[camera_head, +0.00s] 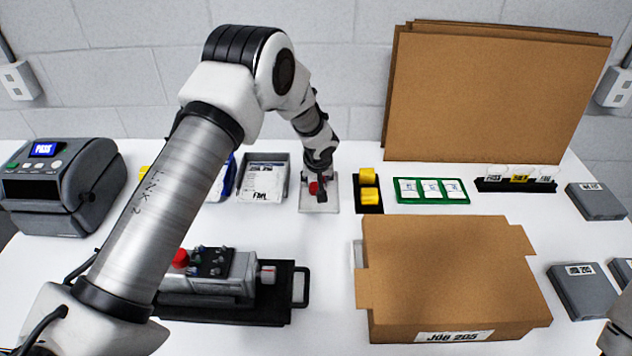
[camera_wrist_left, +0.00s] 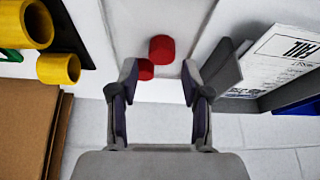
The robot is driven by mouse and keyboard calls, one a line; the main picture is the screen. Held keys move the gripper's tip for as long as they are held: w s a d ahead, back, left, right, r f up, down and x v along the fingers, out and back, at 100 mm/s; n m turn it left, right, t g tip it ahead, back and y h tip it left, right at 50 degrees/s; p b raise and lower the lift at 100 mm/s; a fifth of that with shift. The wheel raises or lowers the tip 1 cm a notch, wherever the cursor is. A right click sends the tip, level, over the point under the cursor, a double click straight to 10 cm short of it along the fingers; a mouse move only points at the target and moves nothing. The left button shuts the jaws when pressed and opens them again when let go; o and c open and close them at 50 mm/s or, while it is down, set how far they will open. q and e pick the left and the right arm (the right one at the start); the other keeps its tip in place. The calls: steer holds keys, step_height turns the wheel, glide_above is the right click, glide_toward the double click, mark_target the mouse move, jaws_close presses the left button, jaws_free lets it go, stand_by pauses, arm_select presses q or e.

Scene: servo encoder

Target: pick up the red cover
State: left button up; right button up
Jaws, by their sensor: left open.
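A small red cover (camera_head: 313,187) sits on a pale plate (camera_head: 329,206) at the back middle of the table, partly hidden by my left gripper (camera_head: 321,190). The left wrist view shows two red round pieces, a larger one (camera_wrist_left: 162,48) and a smaller one (camera_wrist_left: 145,70) beside it. I cannot tell which of them is the red cover. My left gripper (camera_wrist_left: 158,78) is open and points down over the plate, with the red pieces between or just beyond its fingertips. Nothing is visibly held. My right gripper is out of view.
A grey tray with papers (camera_head: 264,180) stands left of the plate. A black holder with yellow rings (camera_head: 368,190) stands close on the right. A grey servo unit (camera_head: 232,278) with a red knob (camera_head: 181,258) lies in front. A cardboard box (camera_head: 450,270) fills the front right.

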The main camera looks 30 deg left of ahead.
mark_target(315, 186)
arm_select(q)
steer(key=x, duration=0.1)
steer(key=p+x, duration=0.1)
steer(key=x, duration=0.3)
steer(key=shift+w+a+p, duration=0.2)
steer(key=shift+a+p, duration=0.2)
steer(key=shift+w+f, duration=0.1)
steer(key=shift+d, duration=0.1)
steer(key=shift+s+d+r, duration=0.1)
steer(key=shift+s+r, duration=0.15)
steer(key=shift+c, duration=2.6)
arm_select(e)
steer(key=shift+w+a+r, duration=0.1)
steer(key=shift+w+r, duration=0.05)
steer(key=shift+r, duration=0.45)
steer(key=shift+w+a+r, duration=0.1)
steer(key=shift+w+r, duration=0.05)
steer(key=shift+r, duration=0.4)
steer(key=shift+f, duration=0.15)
